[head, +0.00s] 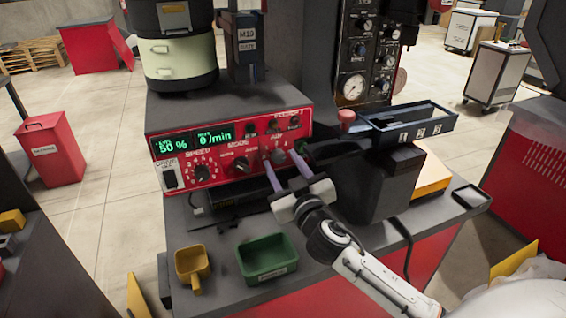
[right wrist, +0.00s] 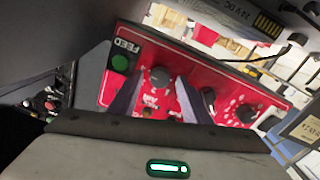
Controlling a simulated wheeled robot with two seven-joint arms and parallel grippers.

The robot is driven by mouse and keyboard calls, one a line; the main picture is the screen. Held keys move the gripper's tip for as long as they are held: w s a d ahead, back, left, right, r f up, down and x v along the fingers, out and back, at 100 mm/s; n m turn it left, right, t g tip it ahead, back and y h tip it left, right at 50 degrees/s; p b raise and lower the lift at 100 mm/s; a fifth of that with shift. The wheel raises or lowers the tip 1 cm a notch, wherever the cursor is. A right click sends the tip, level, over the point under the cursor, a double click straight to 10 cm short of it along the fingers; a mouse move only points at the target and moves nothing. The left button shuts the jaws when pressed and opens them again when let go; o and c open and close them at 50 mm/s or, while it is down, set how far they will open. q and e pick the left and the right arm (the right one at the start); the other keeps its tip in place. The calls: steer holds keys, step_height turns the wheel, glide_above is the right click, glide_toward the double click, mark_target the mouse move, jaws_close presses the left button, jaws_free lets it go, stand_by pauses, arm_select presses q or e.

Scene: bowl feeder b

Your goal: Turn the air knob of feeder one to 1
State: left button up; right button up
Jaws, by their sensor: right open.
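The feeder's red control panel (head: 222,172) has a row of dark knobs under a green display. The air knob (head: 278,157), right of the mode knob (head: 241,164), also shows in the right wrist view (right wrist: 160,77). My right gripper (head: 279,159) is open, its two fingers pointing at the panel on either side of the air knob; it shows in the right wrist view too (right wrist: 157,92). I cannot tell whether the fingers touch the knob. The knob's setting is too small to read. My left gripper is not in view.
The speed knob (head: 203,172) is farther left. A green FEED button (right wrist: 120,63) is near the fingers in the wrist view. A green bin (head: 266,258) and a yellow scoop (head: 193,265) sit on the bench in front. A grey tray (head: 410,125) juts out at right.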

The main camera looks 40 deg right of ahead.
steer(key=shift+w, duration=0.1)
steer(key=c, duration=1)
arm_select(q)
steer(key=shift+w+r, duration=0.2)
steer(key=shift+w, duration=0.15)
arm_select(e)
steer(key=shift+c, duration=0.2)
